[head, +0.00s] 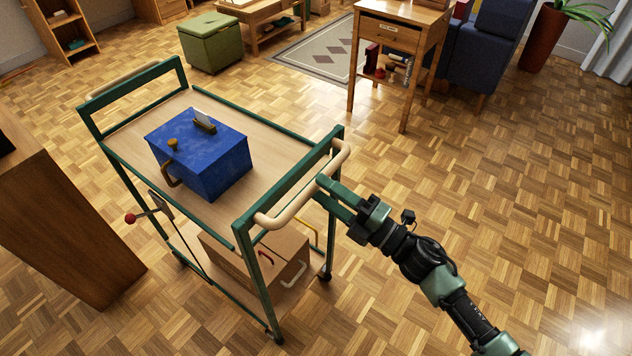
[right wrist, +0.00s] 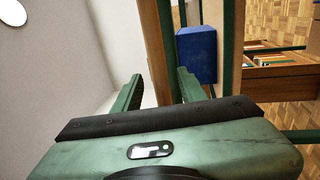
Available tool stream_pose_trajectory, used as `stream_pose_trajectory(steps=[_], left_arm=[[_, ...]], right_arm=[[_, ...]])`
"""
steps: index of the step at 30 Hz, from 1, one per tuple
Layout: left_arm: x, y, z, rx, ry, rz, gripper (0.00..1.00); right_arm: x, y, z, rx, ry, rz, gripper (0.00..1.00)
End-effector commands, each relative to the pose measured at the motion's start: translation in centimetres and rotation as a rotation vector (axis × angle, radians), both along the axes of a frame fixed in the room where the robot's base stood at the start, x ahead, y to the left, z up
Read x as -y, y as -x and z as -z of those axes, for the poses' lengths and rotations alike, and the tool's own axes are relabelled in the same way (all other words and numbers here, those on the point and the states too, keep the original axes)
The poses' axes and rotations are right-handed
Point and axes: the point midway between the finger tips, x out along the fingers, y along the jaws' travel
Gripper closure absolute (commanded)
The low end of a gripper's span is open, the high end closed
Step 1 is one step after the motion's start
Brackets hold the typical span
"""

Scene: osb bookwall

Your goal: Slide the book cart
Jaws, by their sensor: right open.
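The book cart (head: 130,136) stands at centre left in the head view, with a green frame, wooden shelves and a tan handle (head: 287,212) at its near right end. A blue box (head: 203,150) with a brass knob sits on its top shelf; the box also shows in the right wrist view (right wrist: 196,55). My left gripper is not in view.
A cardboard box (head: 270,262) lies on the cart's lower shelf. A brown wooden cabinet (head: 65,225) stands close to the cart's left. A small wooden desk (head: 400,35), a green ottoman (head: 211,45) and a blue armchair (head: 490,45) stand farther back. The parquet at right is clear.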

Motion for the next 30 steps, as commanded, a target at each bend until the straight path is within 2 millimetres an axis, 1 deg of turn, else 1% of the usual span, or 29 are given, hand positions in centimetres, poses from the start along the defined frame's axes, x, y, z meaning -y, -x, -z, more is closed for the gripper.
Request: stream_pose_trajectory(steps=[1, 3, 6, 15, 16, 17, 18, 20, 21, 30], left_arm=[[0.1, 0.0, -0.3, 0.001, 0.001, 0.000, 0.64], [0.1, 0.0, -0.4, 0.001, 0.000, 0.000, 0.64], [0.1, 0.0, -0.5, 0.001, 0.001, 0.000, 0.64], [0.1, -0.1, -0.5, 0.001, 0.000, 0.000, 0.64], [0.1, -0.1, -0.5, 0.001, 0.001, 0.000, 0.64], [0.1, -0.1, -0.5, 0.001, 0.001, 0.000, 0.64], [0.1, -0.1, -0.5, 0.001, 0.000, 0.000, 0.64], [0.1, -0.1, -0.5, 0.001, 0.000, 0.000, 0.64], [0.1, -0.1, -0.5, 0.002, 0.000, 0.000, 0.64], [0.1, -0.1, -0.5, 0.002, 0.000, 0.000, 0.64]], right_arm=[[-0.6, -0.5, -0.4, 0.001, -0.002, 0.000, 0.59], [-1.3, -1.0, -0.4, -0.001, -0.002, 0.001, 0.59], [-1.9, -1.4, -0.5, -0.002, -0.001, 0.003, 0.59], [-2.1, -1.6, -0.5, -0.002, -0.001, 0.002, 0.59], [-2.1, -1.6, -0.5, -0.003, -0.001, 0.001, 0.61], [-2.1, -1.6, -0.5, -0.003, -0.001, 0.001, 0.70], [-2.1, -1.6, -0.5, -0.003, -0.001, 0.001, 0.81], [-2.1, -1.6, -0.5, -0.003, -0.001, 0.001, 0.97], [-2.1, -1.6, -0.5, -0.003, -0.001, 0.002, 1.00], [-2.1, -1.6, -0.4, -0.003, -0.001, 0.002, 1.00]])
